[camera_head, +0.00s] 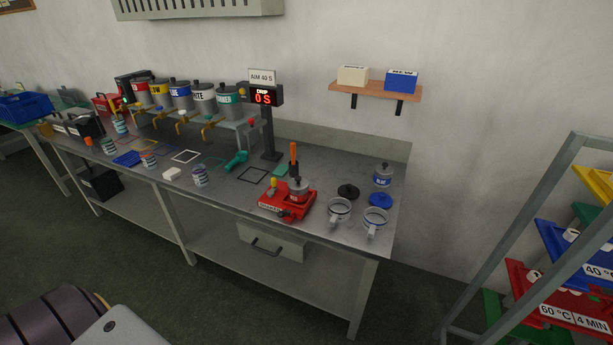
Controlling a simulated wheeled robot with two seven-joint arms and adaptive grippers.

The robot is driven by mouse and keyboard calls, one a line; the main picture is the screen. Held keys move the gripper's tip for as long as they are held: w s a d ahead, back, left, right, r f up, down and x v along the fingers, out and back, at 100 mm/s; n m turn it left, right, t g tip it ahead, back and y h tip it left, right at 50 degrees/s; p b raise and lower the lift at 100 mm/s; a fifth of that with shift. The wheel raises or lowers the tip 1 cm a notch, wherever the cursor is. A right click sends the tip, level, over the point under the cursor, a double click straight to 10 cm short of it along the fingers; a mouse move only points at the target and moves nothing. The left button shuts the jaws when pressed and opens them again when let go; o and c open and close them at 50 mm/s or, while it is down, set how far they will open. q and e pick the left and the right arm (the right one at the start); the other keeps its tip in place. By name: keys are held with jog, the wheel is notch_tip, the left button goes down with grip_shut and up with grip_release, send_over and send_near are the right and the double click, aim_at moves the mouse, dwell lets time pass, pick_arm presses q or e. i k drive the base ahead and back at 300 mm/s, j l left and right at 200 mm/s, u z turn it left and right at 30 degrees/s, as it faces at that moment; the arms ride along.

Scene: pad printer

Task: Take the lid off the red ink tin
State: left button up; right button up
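No tin that I can surely read as the red ink tin shows. In the head view, a grey canister with a red label (140,93) stands at the left end of a row of canisters with taps at the back of the bench. Its label is too small to read clearly. A small knobbed tin with a blue label (382,175) stands at the bench's right end. A black disc (348,191) and a blue disc (378,199) lie near it. Neither of my grippers is in view.
The long grey bench (325,160) carries a red pad printer (287,203), a timer display (264,97) and several small striped cups. Two clear mugs (339,211) stand near the front right edge. A rack of coloured trays (570,255) stands at right. Open floor lies before the bench.

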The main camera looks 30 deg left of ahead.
aim_at(298, 183)
jog(key=i, duration=0.75)
jog(key=i+u, duration=0.1)
jog(key=u, duration=0.2)
